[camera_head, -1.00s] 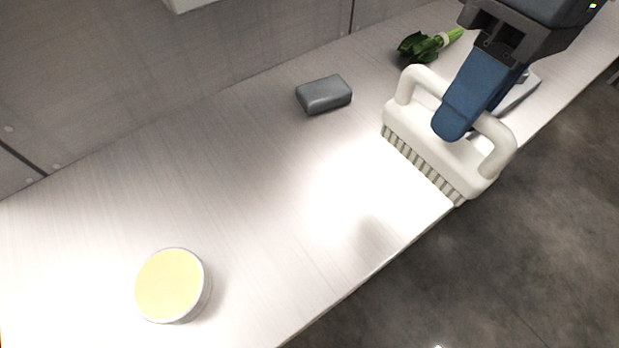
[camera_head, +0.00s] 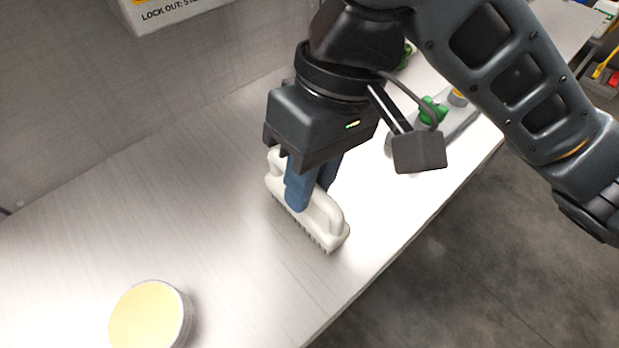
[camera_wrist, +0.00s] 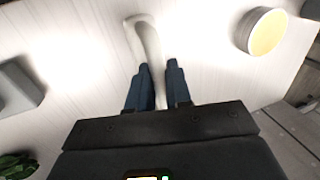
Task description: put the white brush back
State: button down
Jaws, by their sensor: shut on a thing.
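The white brush (camera_head: 325,219) has a raised handle and a row of bristles along its underside. In the head view it is bristles-down at or just above the pale counter; I cannot tell whether it touches. My gripper (camera_head: 298,205) points down from above with its blue fingers shut on the brush handle. In the wrist view the handle (camera_wrist: 148,45) runs up from between the fingers (camera_wrist: 154,88). The fingers and gripper body hide part of the brush.
A round tub with a pale yellow top (camera_head: 148,318) stands at the lower left of the counter (camera_head: 130,215). The counter's front edge drops to a dark floor. A wall stands behind.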

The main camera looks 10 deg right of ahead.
jog(key=c, duration=1)
grip_release()
jog(key=shift+f, duration=0.1)
jog(key=p+v, duration=0.2)
jog(key=v, duration=1)
